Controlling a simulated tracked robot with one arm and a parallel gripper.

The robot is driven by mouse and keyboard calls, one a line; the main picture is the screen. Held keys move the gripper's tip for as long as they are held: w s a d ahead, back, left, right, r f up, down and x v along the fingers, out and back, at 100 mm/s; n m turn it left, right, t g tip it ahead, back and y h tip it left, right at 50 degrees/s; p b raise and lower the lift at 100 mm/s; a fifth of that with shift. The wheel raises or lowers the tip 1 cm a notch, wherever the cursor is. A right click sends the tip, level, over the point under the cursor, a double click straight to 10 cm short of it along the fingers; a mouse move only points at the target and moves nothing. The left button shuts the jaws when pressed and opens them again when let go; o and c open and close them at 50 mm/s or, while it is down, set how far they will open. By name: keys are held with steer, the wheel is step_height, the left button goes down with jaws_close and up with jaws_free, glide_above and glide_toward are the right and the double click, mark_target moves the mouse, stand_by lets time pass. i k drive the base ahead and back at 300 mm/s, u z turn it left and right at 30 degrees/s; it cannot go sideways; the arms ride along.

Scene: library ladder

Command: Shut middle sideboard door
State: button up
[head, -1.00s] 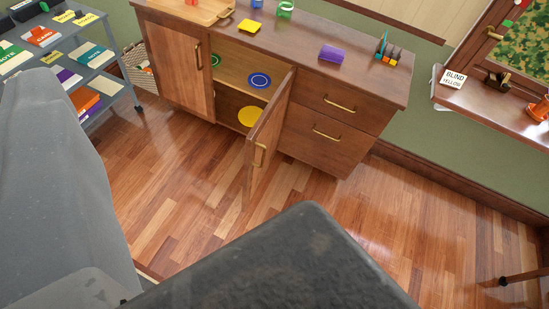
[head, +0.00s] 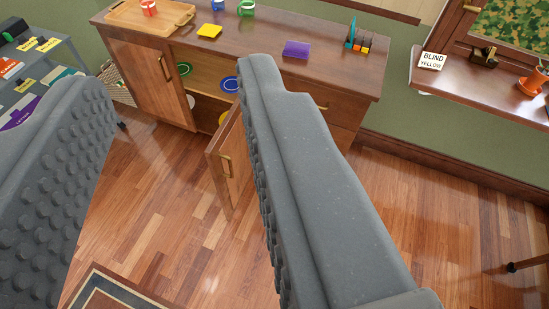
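The middle sideboard door (head: 232,172) stands open, swung out toward me, with a brass handle (head: 226,166) on its face. The opening beside it shows a shelf with plates, including a blue plate (head: 231,84). My gripper (head: 170,80) is open, its two grey fingers wide apart and nothing between them. In the picture the door lies between the fingers, nearer the right one. The right finger covers the door's hinge side and part of the sideboard (head: 355,82). I cannot tell whether it touches the door.
The left sideboard door (head: 148,84) looks shut. A wooden tray (head: 122,14), yellow item (head: 209,31) and purple item (head: 296,48) sit on top. A grey cart (head: 48,58) stands at left, a windowsill (head: 480,83) at right. Wood floor (head: 165,220) is open; a rug (head: 110,290) lies in front.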

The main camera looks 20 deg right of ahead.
mark_target(226, 153)
steer(key=z, duration=0.15)
steer(key=i, duration=1)
steer(key=u, duration=0.1)
